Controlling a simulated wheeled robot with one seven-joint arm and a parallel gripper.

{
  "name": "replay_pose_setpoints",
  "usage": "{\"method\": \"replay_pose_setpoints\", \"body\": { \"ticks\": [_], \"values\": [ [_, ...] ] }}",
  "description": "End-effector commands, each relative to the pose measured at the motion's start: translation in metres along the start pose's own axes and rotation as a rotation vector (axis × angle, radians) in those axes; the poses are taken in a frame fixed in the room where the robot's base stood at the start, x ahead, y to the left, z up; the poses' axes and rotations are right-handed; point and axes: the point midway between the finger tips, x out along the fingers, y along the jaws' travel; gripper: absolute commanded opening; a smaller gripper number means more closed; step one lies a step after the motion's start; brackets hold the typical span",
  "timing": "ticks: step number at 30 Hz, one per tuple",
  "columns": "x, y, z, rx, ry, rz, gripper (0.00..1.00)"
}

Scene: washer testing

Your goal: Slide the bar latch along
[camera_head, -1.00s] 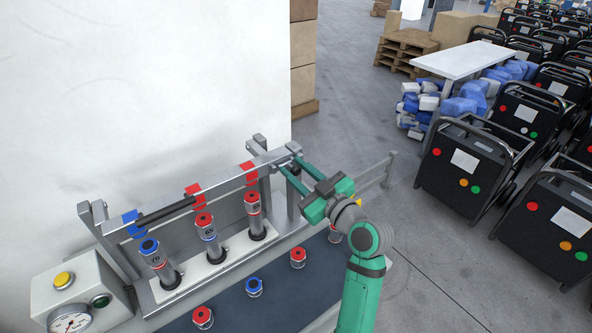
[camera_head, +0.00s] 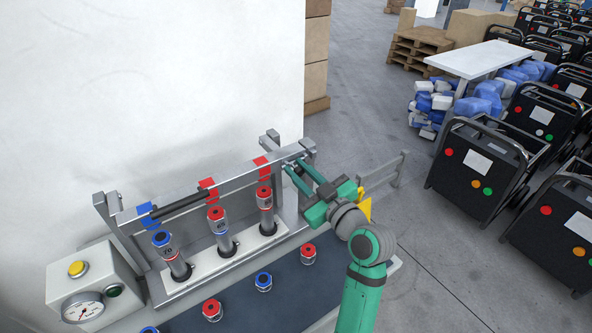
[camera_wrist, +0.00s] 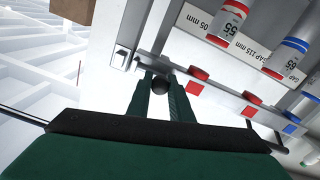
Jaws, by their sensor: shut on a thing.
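The bar latch is a long grey metal bar (camera_head: 235,182) across a rack frame, with blue and red square marks along it. A round black knob (camera_wrist: 159,85) shows between my fingers in the wrist view, by the bar's far end. My gripper (camera_head: 290,169) reaches the right end of the bar from the front right. In the wrist view my gripper (camera_wrist: 160,88) is shut on the knob, one green finger on each side. The knob is too small to make out in the head view.
Several capped cylinders (camera_head: 217,232) stand in a white base under the bar; loose caps (camera_head: 263,282) lie on the dark mat. A gauge box (camera_head: 95,283) stands at left. A white wall (camera_head: 150,80) is behind.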

Motion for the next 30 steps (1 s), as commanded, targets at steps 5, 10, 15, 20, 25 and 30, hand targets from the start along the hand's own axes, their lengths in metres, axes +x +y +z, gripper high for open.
{"method": "replay_pose_setpoints", "body": {
  "ticks": [5,10,15,20,25,30],
  "values": [
    [0.001,-0.005,-0.001,0.001,0.0,-0.012,0.38],
    [0.0,-0.004,0.0,0.001,0.0,-0.008,0.38],
    [-0.003,-0.003,0.0,0.001,0.0,-0.007,0.38],
    [-0.023,-0.003,0.0,0.002,0.0,-0.005,0.38],
    [-0.055,-0.003,0.0,0.002,0.0,-0.006,0.38],
    [-0.084,-0.003,0.0,0.001,0.0,-0.007,0.38]
  ]
}}
